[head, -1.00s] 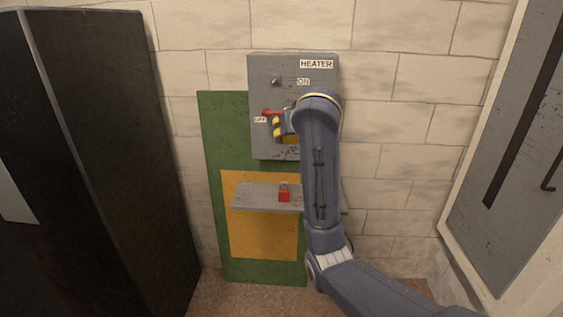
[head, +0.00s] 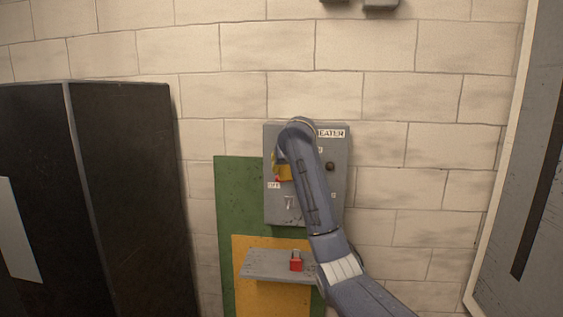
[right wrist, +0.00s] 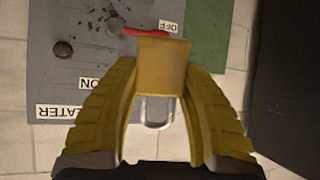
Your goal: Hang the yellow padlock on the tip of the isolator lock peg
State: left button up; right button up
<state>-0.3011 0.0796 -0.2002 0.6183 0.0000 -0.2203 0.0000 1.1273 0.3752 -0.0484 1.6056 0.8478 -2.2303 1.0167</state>
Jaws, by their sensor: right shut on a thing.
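My right gripper (head: 281,162) is in front of the grey HEATER isolator box (head: 337,200), near its left edge. Its yellow fingers (right wrist: 164,105) are shut on the yellow padlock (right wrist: 162,66), with the silver shackle (right wrist: 155,113) between them. The padlock also shows in the head view (head: 284,173), partly covered by my arm. The red isolator lever (right wrist: 142,31) is just beyond the padlock body, by the OFF label. A small pale metal fitting (head: 290,203) is on the box lower down; I cannot tell whether it is the lock peg. My left gripper is out of view.
A red padlock (head: 296,262) stands on a grey shelf (head: 262,264) below the box. A dark knob (head: 330,166) is on the box's right side. A black cabinet (head: 125,200) stands at the left, with wall between it and the green board (head: 230,195).

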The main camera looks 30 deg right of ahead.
jog(key=shift+w+d, duration=0.1)
jog(key=shift+d, duration=0.05)
jog(key=w+d+f, duration=0.1)
jog(key=w+d, duration=0.6)
jog(key=w, duration=0.2)
jog(key=shift+f, duration=0.2)
dwell(1.4)
jog(key=shift+f, duration=0.1)
dwell(0.3)
dwell(0.4)
jog(key=o, duration=1.3)
